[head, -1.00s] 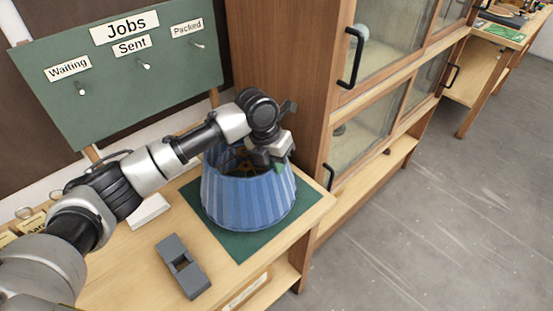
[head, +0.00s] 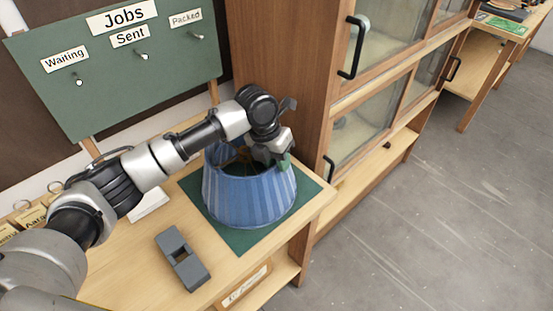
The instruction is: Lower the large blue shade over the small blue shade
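A large blue pleated shade (head: 247,199) stands upright on a green mat (head: 247,240) on the wooden bench, its open narrower end up. My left gripper (head: 284,160) is at the right part of its top rim, pointing down. Green tips show there, but whether they are shut on the rim cannot be told. No separate small blue shade can be made out; the inside of the large shade is dark and partly covered by my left arm. My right gripper is not in view.
A grey block with a square opening (head: 182,259) lies on the bench left of the mat. A wooden cabinet with glass doors (head: 285,60) rises close behind and right of the shade. A green "Jobs" board (head: 110,75) stands at the back left.

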